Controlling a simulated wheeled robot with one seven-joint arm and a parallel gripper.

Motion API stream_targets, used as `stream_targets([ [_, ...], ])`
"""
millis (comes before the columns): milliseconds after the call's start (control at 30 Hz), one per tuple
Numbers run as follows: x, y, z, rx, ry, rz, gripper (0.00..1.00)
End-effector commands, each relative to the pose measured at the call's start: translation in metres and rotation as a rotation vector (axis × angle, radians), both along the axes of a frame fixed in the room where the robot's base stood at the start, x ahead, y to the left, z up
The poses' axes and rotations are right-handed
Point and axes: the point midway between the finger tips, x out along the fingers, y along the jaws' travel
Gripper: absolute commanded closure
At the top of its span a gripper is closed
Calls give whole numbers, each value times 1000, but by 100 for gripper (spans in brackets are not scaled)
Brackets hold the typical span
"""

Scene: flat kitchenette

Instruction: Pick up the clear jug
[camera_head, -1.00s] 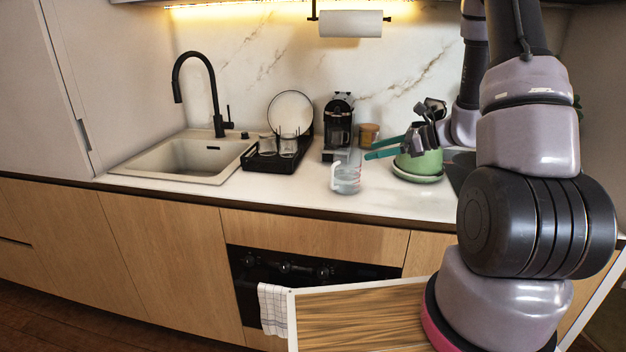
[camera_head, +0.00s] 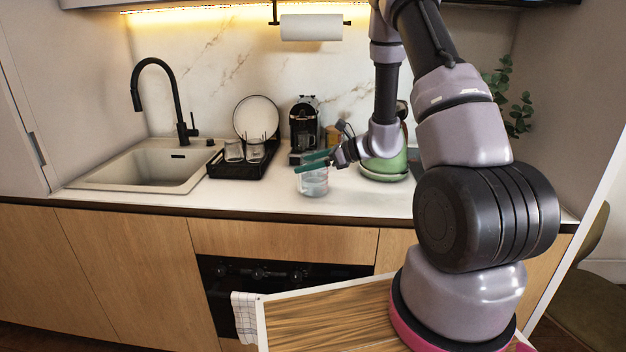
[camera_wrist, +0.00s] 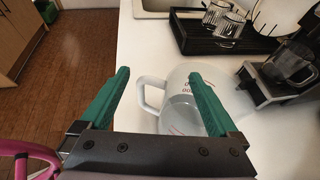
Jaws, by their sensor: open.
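The clear jug (camera_head: 314,181) stands upright on the white counter, right of the dish rack. It also shows in the wrist view (camera_wrist: 212,88), with its handle toward the left and markings on its side. My gripper (camera_head: 322,160) has green fingers and is open. In the head view the fingers overlap the jug's upper part. In the wrist view my gripper (camera_wrist: 163,85) has the jug's handle between its two fingers, with the right finger in front of the jug's body. Whether a finger touches the jug I cannot tell.
A black dish rack (camera_head: 228,170) with glasses and a plate stands left of the jug. A coffee machine (camera_head: 304,122) is behind it. A green pot (camera_head: 386,166) is close on the right. The counter's front edge (camera_head: 270,213) is near.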

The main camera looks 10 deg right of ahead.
Motion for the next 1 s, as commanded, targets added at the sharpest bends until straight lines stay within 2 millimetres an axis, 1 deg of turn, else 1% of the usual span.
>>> stream_targets([
  [167, 0, 0, 0, 0, 0, -1, 4],
  [267, 0, 0, 0, 0, 0, 0, 38],
  [300, 0, 0, 0, 0, 0, -1, 54],
  [367, 0, 0, 0, 0, 0, -1, 77],
  [400, 0, 0, 0, 0, 0, -1, 92],
  [433, 0, 0, 0, 0, 0, -1, 100],
  [800, 0, 0, 2, 1, -2, -1, 100],
  [1000, 1, 0, 8, 1, -3, 0, 100],
])
